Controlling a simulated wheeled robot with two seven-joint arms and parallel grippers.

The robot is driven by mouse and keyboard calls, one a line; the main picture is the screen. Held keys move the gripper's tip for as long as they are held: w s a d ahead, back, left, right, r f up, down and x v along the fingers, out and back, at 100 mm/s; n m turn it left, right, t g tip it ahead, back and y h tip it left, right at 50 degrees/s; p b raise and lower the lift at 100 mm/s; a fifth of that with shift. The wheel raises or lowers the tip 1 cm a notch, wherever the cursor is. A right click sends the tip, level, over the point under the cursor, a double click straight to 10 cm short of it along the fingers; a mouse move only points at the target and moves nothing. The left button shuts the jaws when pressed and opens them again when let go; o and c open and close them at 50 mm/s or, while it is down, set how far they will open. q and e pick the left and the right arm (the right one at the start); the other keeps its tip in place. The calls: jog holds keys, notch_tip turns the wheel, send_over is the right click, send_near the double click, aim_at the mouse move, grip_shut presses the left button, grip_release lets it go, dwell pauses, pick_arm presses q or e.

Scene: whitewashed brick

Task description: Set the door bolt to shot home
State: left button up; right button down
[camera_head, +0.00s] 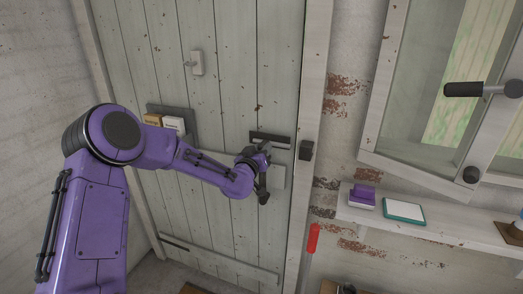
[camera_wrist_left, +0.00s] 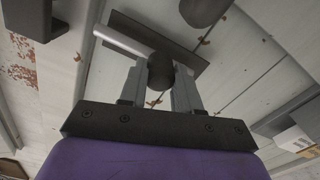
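The door bolt sits on a dark plate (camera_head: 268,139) near the right edge of the plank door; the plate also shows in the left wrist view (camera_wrist_left: 185,45). Its pale rod (camera_wrist_left: 122,38) points toward the black keeper (camera_head: 306,150) on the door frame, which also shows in the wrist view (camera_wrist_left: 30,18). A gap separates the rod's end from the keeper. My left gripper (camera_head: 263,158) is at the bolt. In the wrist view its fingers (camera_wrist_left: 160,78) flank the dark round bolt knob (camera_wrist_left: 158,68) closely and appear shut on it. My right gripper is out of view.
A holder with small boxes (camera_head: 172,123) is on the door at left. Right of the frame are a shelf (camera_head: 450,228) with a purple item (camera_head: 362,197) and a window with a black handle (camera_head: 463,90).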

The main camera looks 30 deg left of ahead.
aim_at(282, 146)
pick_arm(q)
grip_shut()
jog(key=d, duration=0.2)
jog(key=w+d+b, duration=0.1)
jog(key=d, duration=0.2)
jog(key=shift+w+d, duration=0.15)
jog(key=shift+d, duration=0.1)
jog(key=shift+a, duration=0.1)
jog(key=o, duration=0.9)
grip_release()
jog(key=shift+o, duration=0.2)
jog(key=shift+d, duration=0.25)
